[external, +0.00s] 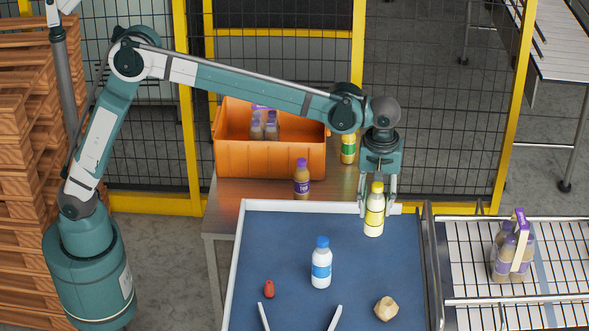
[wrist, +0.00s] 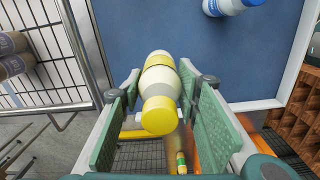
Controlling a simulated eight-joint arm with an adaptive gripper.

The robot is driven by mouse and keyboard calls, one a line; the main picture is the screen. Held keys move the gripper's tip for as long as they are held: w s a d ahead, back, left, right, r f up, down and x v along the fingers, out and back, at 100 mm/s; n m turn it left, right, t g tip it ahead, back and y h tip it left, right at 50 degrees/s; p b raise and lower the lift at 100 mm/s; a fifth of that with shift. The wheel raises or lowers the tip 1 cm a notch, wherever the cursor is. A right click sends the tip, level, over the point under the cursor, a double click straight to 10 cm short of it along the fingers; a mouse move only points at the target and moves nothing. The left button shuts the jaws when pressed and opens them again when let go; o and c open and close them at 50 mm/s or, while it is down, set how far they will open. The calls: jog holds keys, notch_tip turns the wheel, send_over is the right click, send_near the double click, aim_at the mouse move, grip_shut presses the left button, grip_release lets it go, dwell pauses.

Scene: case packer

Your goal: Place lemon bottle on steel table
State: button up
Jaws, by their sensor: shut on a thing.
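The lemon bottle (external: 374,213), pale with a yellow cap and yellow label, is upright at the back right edge of the blue-floored tray. My gripper (external: 377,197) points down and is shut on its upper part. In the wrist view the lemon bottle (wrist: 160,88) is between the two green finger pads of my gripper (wrist: 163,92). I cannot tell whether its base touches the tray. The steel table (external: 226,207) stands behind the tray, partly covered by an orange crate (external: 270,160).
On the steel table are a brown bottle with a purple cap (external: 302,180) and a yellow-green bottle (external: 348,148) behind my wrist. The blue tray (external: 270,226) holds a white bottle with a blue cap (external: 321,265). A bottle pack (external: 512,252) sits on the right conveyor. Yellow-framed fencing stands behind.

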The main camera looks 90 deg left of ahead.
aim_at(376, 190)
jog(key=r, duration=0.2)
jog(key=a+r, duration=0.1)
jog(key=r, duration=0.1)
jog(key=s+a, duration=0.5)
jog(key=a, duration=0.7)
jog(key=s+a, duration=0.5)
jog(key=a, duration=0.7)
jog(key=s+a+n, duration=0.2)
jog(key=s+a, duration=1.9)
jog(key=a, duration=0.1)
notch_tip(376, 190, down, 22)
jog(key=shift+s+f, duration=0.2)
jog(key=shift+d, duration=0.1)
jog(key=shift+f, duration=2.95)
